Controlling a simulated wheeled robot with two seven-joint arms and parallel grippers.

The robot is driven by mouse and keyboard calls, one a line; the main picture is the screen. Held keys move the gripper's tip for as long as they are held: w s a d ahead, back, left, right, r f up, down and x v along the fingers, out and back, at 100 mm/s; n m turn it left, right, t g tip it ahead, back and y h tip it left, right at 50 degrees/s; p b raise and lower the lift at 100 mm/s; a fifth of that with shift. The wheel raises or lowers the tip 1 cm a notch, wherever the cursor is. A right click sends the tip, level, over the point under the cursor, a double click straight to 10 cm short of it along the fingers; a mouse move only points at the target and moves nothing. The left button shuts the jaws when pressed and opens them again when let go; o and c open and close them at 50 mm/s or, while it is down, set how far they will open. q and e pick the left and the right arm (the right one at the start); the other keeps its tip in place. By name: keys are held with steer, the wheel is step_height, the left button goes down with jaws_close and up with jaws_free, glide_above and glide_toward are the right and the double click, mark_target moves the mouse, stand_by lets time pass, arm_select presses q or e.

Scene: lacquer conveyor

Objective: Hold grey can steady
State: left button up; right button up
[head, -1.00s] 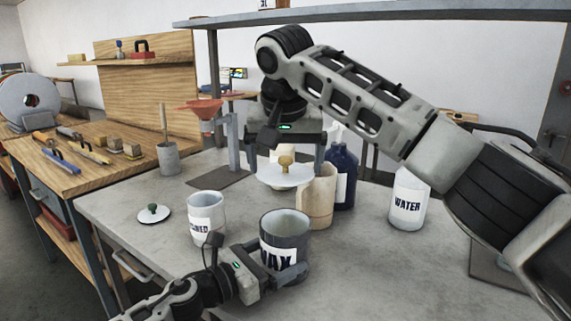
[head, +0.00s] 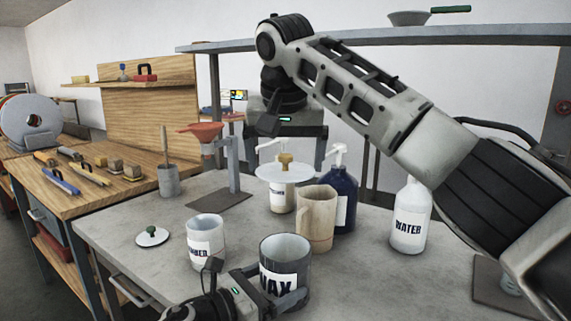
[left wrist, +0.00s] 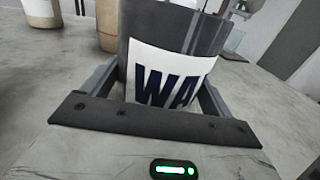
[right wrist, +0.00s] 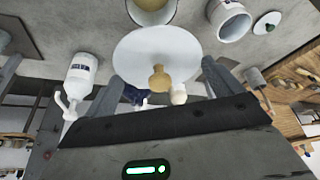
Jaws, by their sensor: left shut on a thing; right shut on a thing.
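The grey can (head: 298,252), labelled WAX, stands upright and open on the table. My left gripper (head: 274,296) is shut around its lower part; in the left wrist view its fingers flank the can (left wrist: 135,30) on both sides. The far finger is partly hidden in the head view. My right gripper (head: 287,158) is shut on a white round lid (head: 270,173) with a tan knob, held above the table behind the can. In the right wrist view the lid (right wrist: 140,55) sits between the fingers.
A beige jug (head: 315,222) and a blue pump bottle (head: 345,190) stand behind the can. A white can (head: 205,228) and a small lid (head: 152,237) are left of it. A WATER bottle (head: 410,210) stands right. An orange funnel (head: 200,130) hangs on a stand.

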arm_select(q)
steer(key=o, duration=1.2)
steer(key=shift+c, duration=0.2)
